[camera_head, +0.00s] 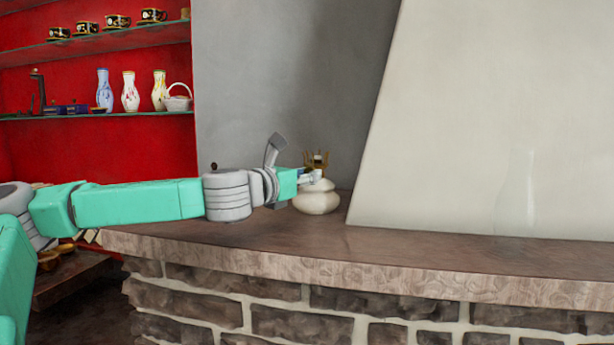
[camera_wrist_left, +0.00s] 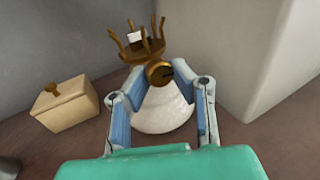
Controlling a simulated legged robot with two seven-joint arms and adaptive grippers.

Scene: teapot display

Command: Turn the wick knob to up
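A white oil lamp (camera_head: 317,198) with a brass burner stands on the stone ledge, close to the grey wall. In the left wrist view its white body (camera_wrist_left: 163,112) lies below the pronged brass burner (camera_wrist_left: 143,42). The round brass wick knob (camera_wrist_left: 159,73) faces the camera and has a dark mark at its right side. My left gripper (camera_head: 312,177) reaches in from the left at the lamp. In the left wrist view its two blue-grey fingers (camera_wrist_left: 160,88) are spread on either side of the knob, with gaps showing. My right gripper is not in view.
A beige box with a brass knob (camera_wrist_left: 63,103) stands left of the lamp in the left wrist view. The white chimney hood (camera_head: 480,120) rises to the right. The ledge (camera_head: 430,252) is clear in front. Shelves with vases (camera_head: 130,92) are at the left.

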